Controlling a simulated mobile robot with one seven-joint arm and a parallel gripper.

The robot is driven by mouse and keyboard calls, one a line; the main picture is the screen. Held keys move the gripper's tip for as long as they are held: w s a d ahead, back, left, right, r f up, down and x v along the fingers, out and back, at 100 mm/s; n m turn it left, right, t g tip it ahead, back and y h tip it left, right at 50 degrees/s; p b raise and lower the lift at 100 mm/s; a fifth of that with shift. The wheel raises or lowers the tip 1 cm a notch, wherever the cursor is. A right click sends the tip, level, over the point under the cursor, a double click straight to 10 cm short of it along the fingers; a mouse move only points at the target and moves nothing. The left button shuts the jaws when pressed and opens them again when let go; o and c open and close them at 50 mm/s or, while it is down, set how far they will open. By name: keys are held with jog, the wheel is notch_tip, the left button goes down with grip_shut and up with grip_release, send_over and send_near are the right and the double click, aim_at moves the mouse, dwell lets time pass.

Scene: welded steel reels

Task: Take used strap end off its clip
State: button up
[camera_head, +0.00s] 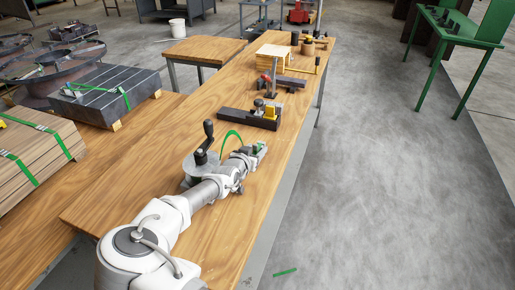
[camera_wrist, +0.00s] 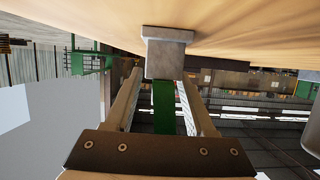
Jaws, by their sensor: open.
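The used strap end is a green band (camera_wrist: 164,97) in the wrist view. It runs between my gripper's two fingers and meets a grey metal block (camera_wrist: 167,55), which looks like the clip. My gripper (camera_wrist: 160,82) is open, with one finger on each side of the strap; I cannot tell whether either touches it. In the head view a green strap loop (camera_head: 231,135) arches above the bench beside my gripper (camera_head: 258,150). The clip is hard to make out there, as my gripper partly covers that spot.
A crank tool (camera_head: 205,143) stands on the wooden bench (camera_head: 130,215) left of my arm. A dark block with a clamp (camera_head: 249,117) lies beyond my gripper. Strapped stacks (camera_head: 105,93) stand at left. A green scrap (camera_head: 285,272) lies on the clear floor at right.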

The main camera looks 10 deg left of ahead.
jog(key=shift+c, duration=0.3)
grip_shut()
jog(key=shift+r, duration=0.1)
jog(key=shift+r, duration=0.6)
jog(key=r, duration=0.3)
jog(key=shift+s+d, duration=0.15)
jog(key=shift+d, duration=0.25)
jog(key=s+d+r, duration=0.4)
jog(key=d+r, duration=0.2)
jog(key=d, duration=0.4)
jog(key=shift+s+r, duration=0.25)
jog(key=shift+r, duration=0.05)
